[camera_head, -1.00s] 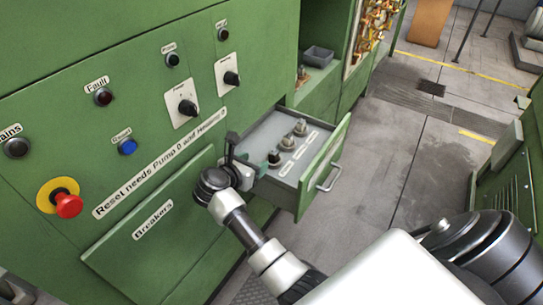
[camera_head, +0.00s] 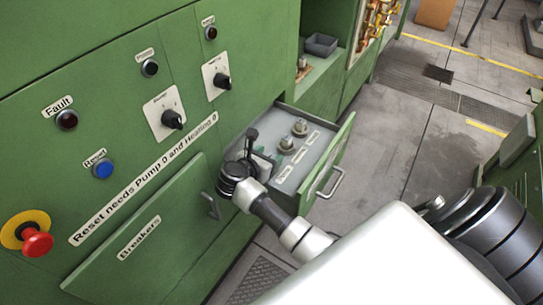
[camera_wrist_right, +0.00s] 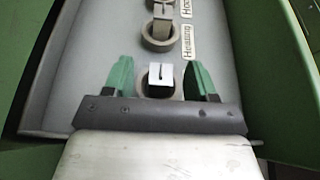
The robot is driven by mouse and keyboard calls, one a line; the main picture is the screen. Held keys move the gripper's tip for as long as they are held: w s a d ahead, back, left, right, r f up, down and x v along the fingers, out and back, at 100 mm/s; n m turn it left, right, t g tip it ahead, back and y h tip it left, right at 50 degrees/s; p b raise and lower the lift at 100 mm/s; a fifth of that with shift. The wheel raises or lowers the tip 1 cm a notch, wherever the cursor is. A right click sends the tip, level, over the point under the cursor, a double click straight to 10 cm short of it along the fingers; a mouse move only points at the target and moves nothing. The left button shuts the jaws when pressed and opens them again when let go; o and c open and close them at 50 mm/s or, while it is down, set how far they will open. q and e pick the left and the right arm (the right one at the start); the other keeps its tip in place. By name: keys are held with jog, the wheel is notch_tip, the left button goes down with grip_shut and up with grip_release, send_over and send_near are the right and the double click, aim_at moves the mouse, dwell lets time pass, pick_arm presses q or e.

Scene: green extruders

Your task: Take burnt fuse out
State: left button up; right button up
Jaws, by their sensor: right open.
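An open drawer (camera_head: 335,160) holds a row of round fuses. Two pale grey fuses, the far one (camera_head: 300,127) and the middle one (camera_head: 287,144), show in the head view. The nearest fuse is hidden there behind my right gripper (camera_head: 257,150), which is over the drawer's near part. In the right wrist view, my right gripper (camera_wrist_right: 158,82) is open, with its green fingers on either side of the nearest fuse (camera_wrist_right: 160,77), apart from it. This fuse looks darker around its pale, slotted top. The middle fuse (camera_wrist_right: 157,36) lies beyond, beside a "Heating" label. My left gripper is not in view.
The green cabinet front carries a red emergency button (camera_head: 37,244), a blue reset button (camera_head: 102,169) and black knobs. The "Breakers" panel (camera_head: 140,240) has a handle close to my right wrist. The drawer walls rise around the fuses. Grey floor lies open right of the drawer.

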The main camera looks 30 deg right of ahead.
jog(key=shift+s+a+r, duration=0.15)
jog(key=shift+s, duration=0.05)
jog(key=shift+s+a+r, duration=0.15)
jog(key=shift+a, duration=0.05)
jog(key=shift+c, duration=0.9)
jog(key=shift+a, duration=0.1)
jog(key=shift+c, duration=1.3)
jog(key=c, duration=0.5)
jog(key=shift+c, duration=0.5)
